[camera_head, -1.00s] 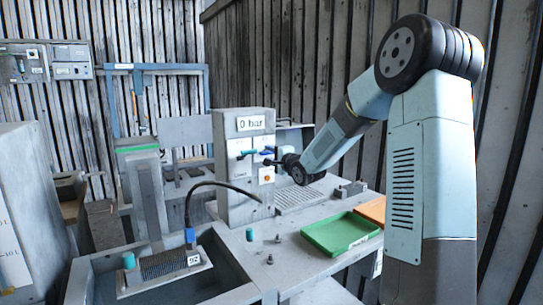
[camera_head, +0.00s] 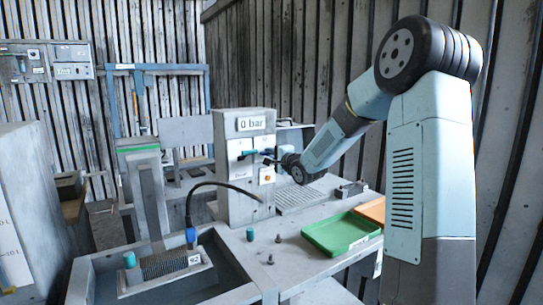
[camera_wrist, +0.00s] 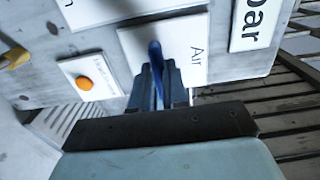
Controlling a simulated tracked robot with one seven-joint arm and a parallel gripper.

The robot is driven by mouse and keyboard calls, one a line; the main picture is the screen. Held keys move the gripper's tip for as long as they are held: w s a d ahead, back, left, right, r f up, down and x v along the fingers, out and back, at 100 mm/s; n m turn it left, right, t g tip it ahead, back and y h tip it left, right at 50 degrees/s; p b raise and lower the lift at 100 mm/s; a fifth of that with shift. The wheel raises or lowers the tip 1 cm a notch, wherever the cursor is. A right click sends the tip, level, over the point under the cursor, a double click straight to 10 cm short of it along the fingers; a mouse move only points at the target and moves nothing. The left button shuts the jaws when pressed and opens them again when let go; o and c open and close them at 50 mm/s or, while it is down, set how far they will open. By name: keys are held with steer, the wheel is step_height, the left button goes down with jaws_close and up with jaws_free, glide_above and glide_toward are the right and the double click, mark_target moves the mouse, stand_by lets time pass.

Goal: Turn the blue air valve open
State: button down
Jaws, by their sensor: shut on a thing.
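The blue air valve handle (camera_wrist: 155,50) stands out from a white plate marked "Air" (camera_wrist: 196,45) in the wrist view. My gripper (camera_wrist: 158,75) is shut on this handle, with one dark finger on each side of it. In the head view my gripper (camera_head: 267,157) is at the front of the grey panel housing (camera_head: 240,200), and the handle there is small and partly hidden by the fingers.
An orange button (camera_wrist: 85,84) on a white plate is close beside the fingers. A green tray (camera_head: 340,233) and an orange tray (camera_head: 373,210) lie on the bench. A black hose (camera_head: 188,205) arches left of the housing to a blue fitting (camera_head: 191,236).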

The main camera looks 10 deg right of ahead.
steer(key=shift+f+n, duration=0.15)
steer(key=shift+n, duration=0.25)
steer(key=shift+s+f+n, duration=0.1)
steer(key=shift+f+n, duration=0.05)
steer(key=shift+n, duration=8.55)
steer(key=c, duration=1.4)
jaws_free()
steer(key=shift+o, duration=1.3)
steer(key=shift+r, duration=0.2)
